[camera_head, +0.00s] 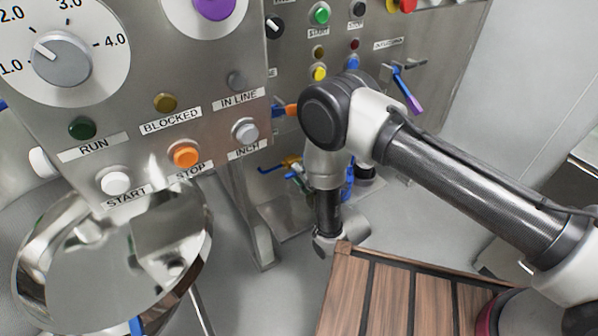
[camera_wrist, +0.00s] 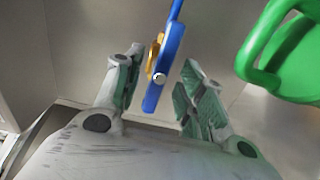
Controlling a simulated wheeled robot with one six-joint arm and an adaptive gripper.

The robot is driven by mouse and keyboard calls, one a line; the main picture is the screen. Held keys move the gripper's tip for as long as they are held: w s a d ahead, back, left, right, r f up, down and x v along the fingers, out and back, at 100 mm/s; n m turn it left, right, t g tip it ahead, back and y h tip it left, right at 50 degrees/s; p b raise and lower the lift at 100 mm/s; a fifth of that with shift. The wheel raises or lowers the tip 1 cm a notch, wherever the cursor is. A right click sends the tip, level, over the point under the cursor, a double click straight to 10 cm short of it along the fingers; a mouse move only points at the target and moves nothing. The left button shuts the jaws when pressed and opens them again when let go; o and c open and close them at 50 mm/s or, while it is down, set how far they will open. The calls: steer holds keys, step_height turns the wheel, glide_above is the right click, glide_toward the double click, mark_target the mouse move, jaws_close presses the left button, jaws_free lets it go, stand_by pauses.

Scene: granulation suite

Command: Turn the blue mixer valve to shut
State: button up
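In the wrist view a blue lever handle (camera_wrist: 168,52) with a round pale bolt hangs from the top of the picture. A brass-yellow part (camera_wrist: 154,55) sits just left of it. My gripper (camera_wrist: 160,62) is open, one finger on each side of the blue handle, with a gap on both sides. I cannot tell how deep the handle sits between the fingers. In the head view blue and yellow valve parts (camera_head: 294,168) show low behind my arm, partly hidden. My gripper's fingers are not clearly visible there.
A large green handle (camera_wrist: 285,55) is close at the right of the wrist view. The steel control panel (camera_head: 215,65) with buttons and a dial stands left in the head view. A shiny steel bowl (camera_head: 110,260) is below it. Wooden slats (camera_head: 390,300) are at the bottom.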

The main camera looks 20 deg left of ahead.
steer(key=shift+x, duration=0.9)
jaws_close()
